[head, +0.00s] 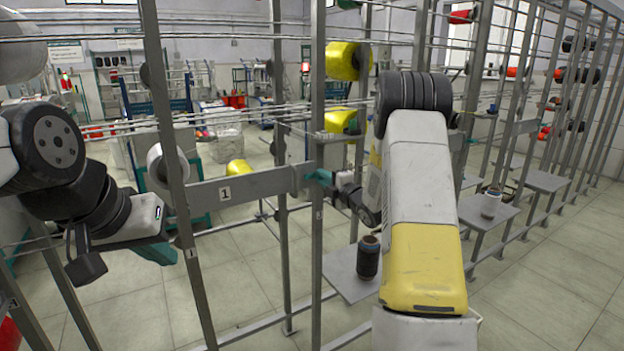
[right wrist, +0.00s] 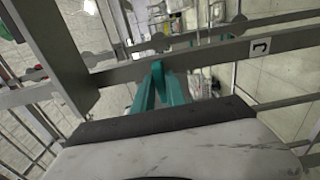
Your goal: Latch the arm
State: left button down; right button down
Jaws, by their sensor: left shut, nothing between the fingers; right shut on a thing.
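The arm appears to be the flat grey bar (head: 235,188) with a "1" label, running between two upright posts. Its right end lies at a post in the head view. It also crosses the right wrist view (right wrist: 215,57). My right gripper (head: 320,176) is at that right end. In the right wrist view its teal fingers (right wrist: 158,72) are together at the bar, shut on a small part of it that they mostly hide. I cannot tell whether the latch is engaged. My left gripper (head: 160,252) is at the left, apart from the bar, shut and empty.
Yellow bobbins (head: 342,61) and a white bobbin (head: 156,166) sit on the rack. A dark bobbin (head: 368,256) stands on a small grey shelf (head: 345,280) below my right arm. Thin wires and posts cross the space. Floor at the lower right is clear.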

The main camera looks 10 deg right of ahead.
jog(key=shift+f, duration=0.1)
jog(key=c, duration=1.4)
grip_release()
jog(key=shift+c, duration=0.2)
jog(key=v, duration=0.7)
jog(key=shift+s, duration=0.4)
jog(key=shift+d, duration=0.1)
